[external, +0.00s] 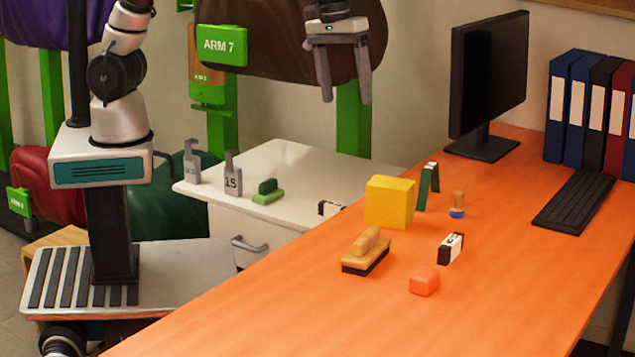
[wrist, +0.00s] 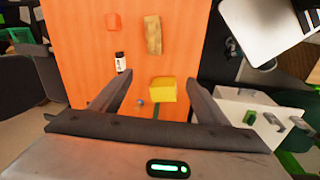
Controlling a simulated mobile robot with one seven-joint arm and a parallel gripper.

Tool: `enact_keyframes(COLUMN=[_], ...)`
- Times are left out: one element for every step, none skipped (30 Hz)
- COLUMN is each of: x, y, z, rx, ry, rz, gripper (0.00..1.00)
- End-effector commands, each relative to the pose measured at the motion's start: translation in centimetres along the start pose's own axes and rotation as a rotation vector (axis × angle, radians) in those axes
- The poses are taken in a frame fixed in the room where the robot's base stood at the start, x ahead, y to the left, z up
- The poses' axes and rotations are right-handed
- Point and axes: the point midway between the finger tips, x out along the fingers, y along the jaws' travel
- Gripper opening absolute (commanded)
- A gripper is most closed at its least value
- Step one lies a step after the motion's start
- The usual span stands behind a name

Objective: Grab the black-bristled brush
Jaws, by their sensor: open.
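The black-bristled brush (external: 366,251) has a tan wooden body and handle and lies bristles down on the orange table. In the wrist view the brush (wrist: 153,34) shows near the top middle, its bristles hidden beneath the wood. My gripper (external: 345,99) is open and empty, high above the table and the white cabinet, pointing down. In the wrist view my gripper's fingers (wrist: 157,82) are spread, with the brush beyond their tips and the yellow block between them.
A monitor (external: 488,75) stands behind. The near tabletop is clear.

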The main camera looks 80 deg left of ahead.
Motion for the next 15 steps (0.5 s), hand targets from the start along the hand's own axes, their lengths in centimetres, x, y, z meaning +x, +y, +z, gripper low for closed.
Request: enact_keyframes(x=[3.9, 5.3, 7.0, 8.2, 9.3, 10.5, 11.2, 11.8, 12.4, 12.7, 13.1, 13.6, 13.9, 14.4, 15.1], y=[1.5, 2.1, 3.0, 3.5, 3.9, 4.4, 4.7, 4.9, 5.1, 5.2, 5.3, 5.3, 5.2, 5.2, 5.0], z=[0.7, 1.0, 1.4, 1.7, 2.0, 2.3, 2.5, 2.7, 2.9, 3.0, 3.1, 3.1, 3.2, 3.2, 3.2], rx=[-0.038, -0.066, -0.097, -0.118, -0.137, -0.159, -0.174, -0.184, -0.196, -0.202, -0.207, -0.212, -0.213, -0.214, -0.214], ry=[-0.017, -0.022, -0.026, -0.029, -0.03, -0.03, -0.03, -0.029, -0.029, -0.028, -0.028, -0.028, -0.028, -0.028, -0.028], rz=[-0.038, -0.057, -0.078, -0.093, -0.105, -0.121, -0.13, -0.137, -0.146, -0.149, -0.152, -0.156, -0.157, -0.157, -0.157], gripper=[0.69, 0.69, 0.69, 0.69, 0.69, 0.69, 0.69, 0.69, 0.69, 0.69, 0.69, 0.69, 0.69, 0.69, 0.69])
